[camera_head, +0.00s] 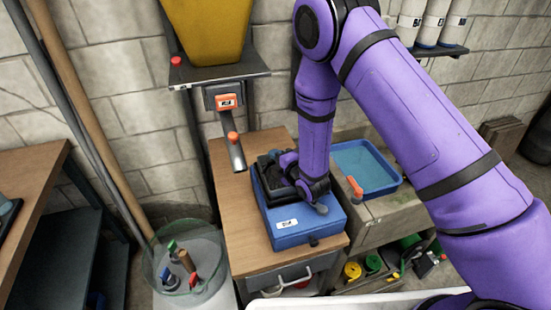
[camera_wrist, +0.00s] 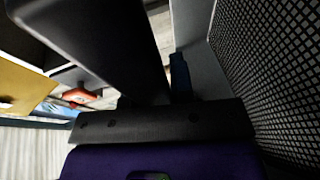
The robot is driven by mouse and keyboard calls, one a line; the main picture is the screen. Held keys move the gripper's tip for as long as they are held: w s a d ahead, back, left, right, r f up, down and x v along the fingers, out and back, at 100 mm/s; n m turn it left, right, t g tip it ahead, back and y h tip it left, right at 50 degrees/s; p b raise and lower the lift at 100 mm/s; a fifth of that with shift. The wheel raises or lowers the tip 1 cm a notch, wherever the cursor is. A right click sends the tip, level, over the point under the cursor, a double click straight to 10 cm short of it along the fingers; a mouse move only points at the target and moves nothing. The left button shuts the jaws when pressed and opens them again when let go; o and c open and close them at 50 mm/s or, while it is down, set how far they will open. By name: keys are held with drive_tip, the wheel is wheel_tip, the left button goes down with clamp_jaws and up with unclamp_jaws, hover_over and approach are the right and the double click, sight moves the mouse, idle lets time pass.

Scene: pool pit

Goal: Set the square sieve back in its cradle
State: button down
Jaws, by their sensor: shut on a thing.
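The square sieve shows in the wrist view as a dark mesh (camera_wrist: 275,75) with a grey frame edge, filling the right side close to my gripper. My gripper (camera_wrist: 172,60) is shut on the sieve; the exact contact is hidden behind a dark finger. In the head view my gripper (camera_head: 283,164) is low over a blue box (camera_head: 294,229) with a white label, on a wooden-topped cabinet. Dark parts at the gripper overlap the box top, and I cannot separate sieve from gripper there. I cannot tell which thing is the cradle, or whether the sieve touches the box.
A yellow hopper (camera_head: 207,28) with an orange-marked chute (camera_head: 226,101) hangs behind the cabinet (camera_head: 235,190). A blue tray (camera_head: 364,168) stands to the right. A clear bucket (camera_head: 190,265) with coloured-handled tools and leaning poles (camera_head: 90,130) are left. The cabinet's left strip is bare.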

drive_tip(key=shift+f, duration=0.2)
drive_tip(key=c, duration=1)
unclamp_jaws()
drive_tip(key=shift+r, duration=0.1)
